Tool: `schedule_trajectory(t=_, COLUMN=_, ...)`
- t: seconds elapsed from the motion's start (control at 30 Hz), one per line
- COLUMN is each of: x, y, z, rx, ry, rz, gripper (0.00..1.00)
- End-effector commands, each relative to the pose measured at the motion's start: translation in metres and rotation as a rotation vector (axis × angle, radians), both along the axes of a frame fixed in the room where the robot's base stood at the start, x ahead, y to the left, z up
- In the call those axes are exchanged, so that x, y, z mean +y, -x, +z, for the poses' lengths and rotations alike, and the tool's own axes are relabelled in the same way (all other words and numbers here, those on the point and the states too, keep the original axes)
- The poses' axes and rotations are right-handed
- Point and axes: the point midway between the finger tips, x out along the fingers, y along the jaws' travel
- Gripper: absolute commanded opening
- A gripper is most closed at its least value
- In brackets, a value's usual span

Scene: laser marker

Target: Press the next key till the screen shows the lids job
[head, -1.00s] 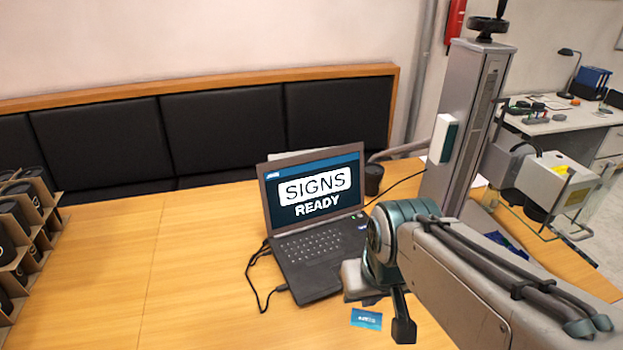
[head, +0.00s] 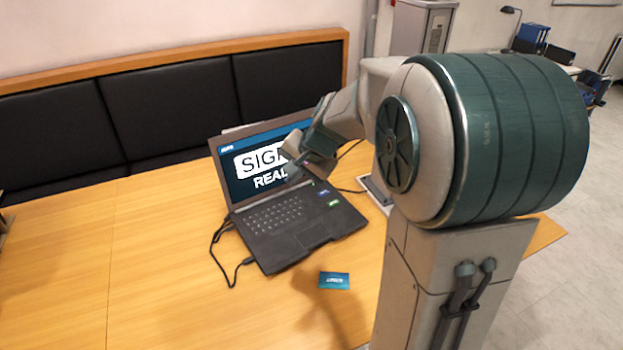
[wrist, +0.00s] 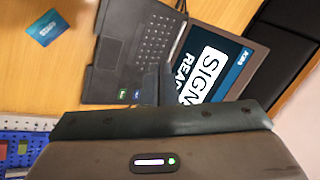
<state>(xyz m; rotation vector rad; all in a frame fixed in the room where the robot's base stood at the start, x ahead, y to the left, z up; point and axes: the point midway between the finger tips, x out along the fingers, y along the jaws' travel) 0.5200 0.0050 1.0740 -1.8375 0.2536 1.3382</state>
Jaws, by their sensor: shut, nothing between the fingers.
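The open black laptop (head: 300,240) stands on the wooden table. Its screen (head: 240,185) shows white "SIG..." over "REA..." on dark blue; my arm covers the rest. The wrist view also shows the screen (wrist: 215,70), reading "SIGN" and "REA" in part. The keyboard (head: 275,215) is below the screen; which key is the next key cannot be read. My gripper (head: 300,165) is in front of the screen's right part, near the keyboard's far right end. In the wrist view its shut, empty fingers (wrist: 150,85) overlap the laptop. Contact with a key cannot be told.
A blue card (head: 334,280) lies on the table in front of the laptop. A cable runs from the laptop's left side. Black padded seat backs (head: 160,110) line the wall. The table's left part is clear. A grey machine column (head: 425,25) stands behind my arm.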

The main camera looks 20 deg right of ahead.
Motion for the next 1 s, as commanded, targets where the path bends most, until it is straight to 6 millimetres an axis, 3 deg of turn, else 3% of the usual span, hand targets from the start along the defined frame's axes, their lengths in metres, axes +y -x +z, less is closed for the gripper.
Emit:
schedule_trajectory(t=0.03, x=-0.006, y=-0.017, z=-0.008, rx=0.004, ry=-0.036, rz=-0.051, gripper=0.0)
schedule_trajectory(t=0.3, x=-0.039, y=-0.097, z=-0.042, rx=0.006, ry=-0.236, rz=-0.336, gripper=0.0)
schedule_trajectory(t=0.6, x=-0.094, y=-0.172, z=-0.098, rx=0.015, ry=-0.457, rz=-0.674, gripper=0.0)
schedule_trajectory(t=0.8, x=-0.134, y=-0.206, z=-0.139, rx=0.022, ry=-0.588, rz=-0.884, gripper=0.0)
schedule_trajectory(t=1.0, x=-0.16, y=-0.222, z=-0.166, rx=0.027, ry=-0.667, rz=-1.012, gripper=0.0)
